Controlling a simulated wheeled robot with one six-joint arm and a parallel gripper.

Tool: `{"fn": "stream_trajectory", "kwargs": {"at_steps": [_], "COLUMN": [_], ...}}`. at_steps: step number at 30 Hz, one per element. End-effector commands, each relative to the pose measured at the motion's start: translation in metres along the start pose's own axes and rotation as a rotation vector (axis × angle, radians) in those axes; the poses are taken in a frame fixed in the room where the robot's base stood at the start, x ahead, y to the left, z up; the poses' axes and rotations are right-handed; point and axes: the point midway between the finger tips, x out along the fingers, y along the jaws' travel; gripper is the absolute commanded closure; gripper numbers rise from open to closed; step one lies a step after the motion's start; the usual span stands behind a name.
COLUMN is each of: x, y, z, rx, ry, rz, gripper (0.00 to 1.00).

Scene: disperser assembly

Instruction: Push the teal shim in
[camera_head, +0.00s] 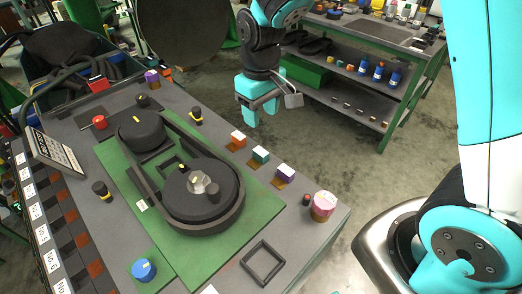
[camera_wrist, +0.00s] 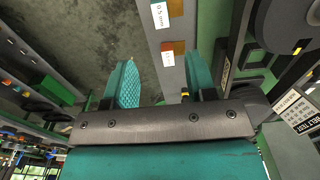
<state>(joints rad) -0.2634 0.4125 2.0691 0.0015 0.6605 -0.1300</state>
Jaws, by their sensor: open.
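The teal shim (camera_head: 261,155) has a white top and stands at the bench's near-right edge. It is between the orange shim (camera_head: 238,138) and the purple shim (camera_head: 285,172). My gripper (camera_head: 257,108) is open and empty, off the bench's edge, beyond the orange shim and apart from the teal one. In the wrist view its two teal fingers (camera_wrist: 161,66) are spread, with the bench edge between and beyond them.
A green plate (camera_head: 125,160) carries a belt around two dark pulleys (camera_head: 203,190). A black and yellow knob (camera_head: 196,115) and a pink-topped cylinder (camera_head: 323,206) stand near the shims. A shelf unit (camera_head: 350,85) is behind; open floor lies right of the bench.

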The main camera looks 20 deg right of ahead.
Motion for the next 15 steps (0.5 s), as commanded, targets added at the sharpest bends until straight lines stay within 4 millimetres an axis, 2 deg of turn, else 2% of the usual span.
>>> {"fn": "stream_trajectory", "kwargs": {"at_steps": [9, 15], "x": [0.074, 0.11], "y": [-0.001, -0.001], "z": [0.002, 0.001], "rx": [0.0, 0.0], "ry": [-0.007, -0.003], "rz": [-0.002, -0.002], "gripper": [0.49, 0.49]}}
